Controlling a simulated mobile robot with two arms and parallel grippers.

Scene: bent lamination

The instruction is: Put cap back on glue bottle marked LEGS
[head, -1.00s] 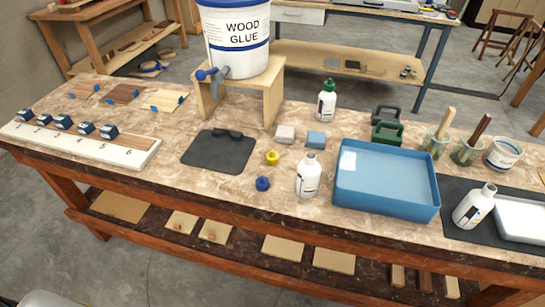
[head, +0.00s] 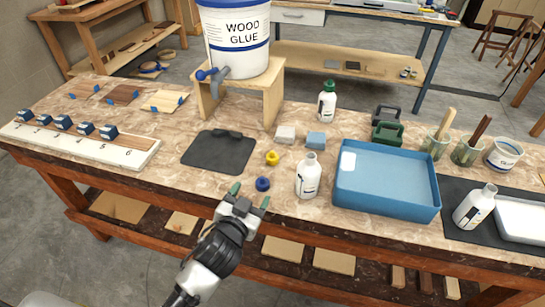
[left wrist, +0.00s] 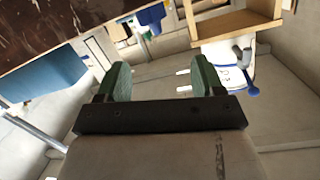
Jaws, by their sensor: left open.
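A white bottle without a cap (head: 308,178) stands upright left of the blue tray. Another uncapped white bottle (head: 474,207) stands on the dark mat at the right. A third white bottle with a green cap (head: 327,101) stands farther back. The label words are too small to read, so I cannot tell which is LEGS. A blue cap (head: 263,184) and a yellow cap (head: 272,158) lie on the table left of the nearer bottle. My left gripper (head: 250,194) is open and empty at the table's front edge, just short of the blue cap. Its green fingers show in the left wrist view (left wrist: 161,78).
A blue tray (head: 385,208) fills the right middle. A glue bucket (head: 236,50) stands on a wooden stand (head: 265,85) at the back. A dark mat (head: 215,156) lies left of the caps. A numbered board with clamps (head: 130,157) lies at the far left.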

